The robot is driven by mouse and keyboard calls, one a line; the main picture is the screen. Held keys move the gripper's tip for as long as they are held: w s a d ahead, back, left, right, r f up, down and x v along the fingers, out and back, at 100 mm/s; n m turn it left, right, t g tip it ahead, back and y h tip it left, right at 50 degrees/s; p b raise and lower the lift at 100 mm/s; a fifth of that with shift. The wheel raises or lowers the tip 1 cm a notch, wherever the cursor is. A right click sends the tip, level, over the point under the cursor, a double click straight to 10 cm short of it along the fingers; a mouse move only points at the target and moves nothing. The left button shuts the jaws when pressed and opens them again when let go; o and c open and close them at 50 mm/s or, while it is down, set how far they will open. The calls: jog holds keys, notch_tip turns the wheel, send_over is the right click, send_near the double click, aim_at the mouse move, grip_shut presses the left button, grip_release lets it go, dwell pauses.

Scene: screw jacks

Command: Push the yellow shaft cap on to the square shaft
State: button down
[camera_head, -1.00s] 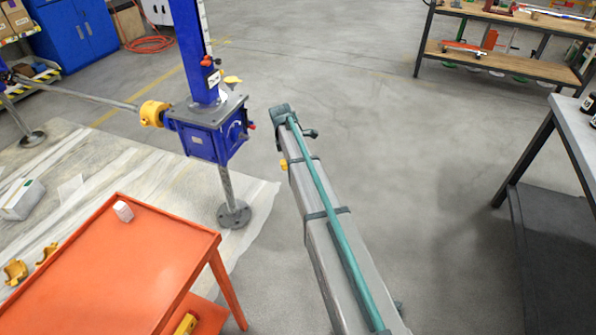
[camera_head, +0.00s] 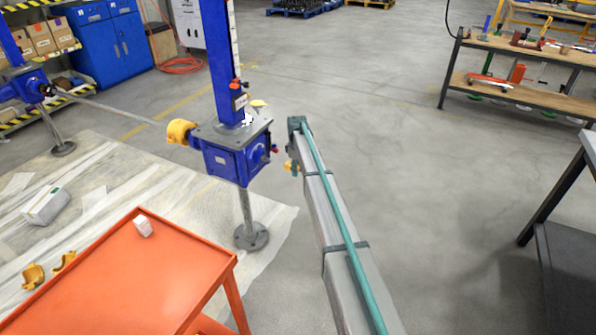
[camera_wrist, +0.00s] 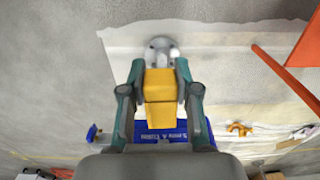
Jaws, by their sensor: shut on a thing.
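My gripper (camera_wrist: 160,82) is shut on the yellow shaft cap (camera_wrist: 160,88), which sits between its two teal-grey fingers. In the head view the yellow cap (camera_head: 289,166) shows at the far end of my arm, partly hidden. The blue screw jack (camera_head: 235,150) stands just left of it, apart from the cap in the picture. It also shows below the cap in the wrist view (camera_wrist: 150,132). A short stub with a reddish end (camera_head: 274,149) is on the jack's right side; I cannot tell whether it is the square shaft.
Another yellow cap (camera_head: 179,131) is around the rod on the jack's left. An orange cart (camera_head: 120,285) with a white box (camera_head: 143,226) stands at lower left. Two yellow pieces (camera_head: 33,275) lie beside it.

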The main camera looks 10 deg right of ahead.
aim_at(285, 165)
jog(key=shift+p, duration=0.3)
jog(key=shift+w+a, duration=0.9)
jog(key=shift+a, duration=0.25)
jog(key=shift+w+a, duration=0.9)
jog(key=shift+a, duration=0.2)
jog(key=shift+w+a+p, duration=0.5)
jog(key=shift+w+a, duration=0.35)
jog(key=shift+a, duration=0.2)
jog(key=shift+w+a+p, duration=0.45)
jog(key=shift+w+a, duration=0.35)
jog(key=shift+a, duration=0.2)
dwell(1.4)
jog(key=c, duration=0.8)
grip_release()
jog(key=shift+o, duration=0.2)
jog(key=shift+r, duration=0.1)
notch_tip(285, 165, up, 12)
